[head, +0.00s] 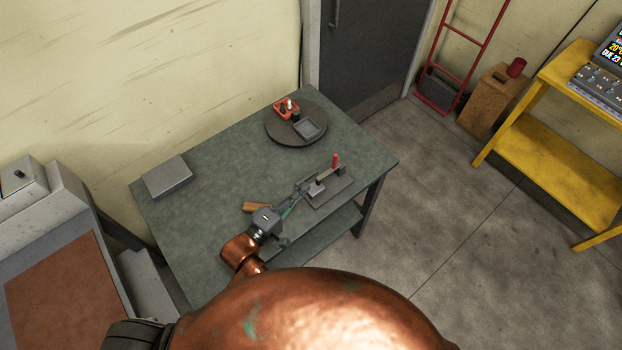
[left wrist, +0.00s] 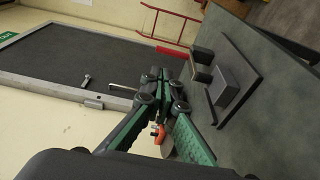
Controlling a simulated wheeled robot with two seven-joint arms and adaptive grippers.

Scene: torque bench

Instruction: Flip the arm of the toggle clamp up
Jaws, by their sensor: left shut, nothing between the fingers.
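The toggle clamp (head: 318,188) sits on a dark base plate (head: 337,190) near the front right of the green-grey table. Its red grip (head: 335,160) stands up at the far right end of the clamp. In the left wrist view, the base plate (left wrist: 247,68) is at upper right, and the red grip (left wrist: 172,51) points away from the table. My left gripper (head: 299,187) is shut and empty, with its fingertips close to the clamp's left side. It also shows in the left wrist view (left wrist: 163,76); I cannot tell whether it touches the clamp. My right gripper is out of view.
A round turntable (head: 279,133) holds a red item (head: 285,105) and a small grey tray (head: 308,128) at the back. A grey box (head: 168,177) lies at the table's left. An orange-brown block (head: 257,207) lies left of my gripper. The table's middle is clear.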

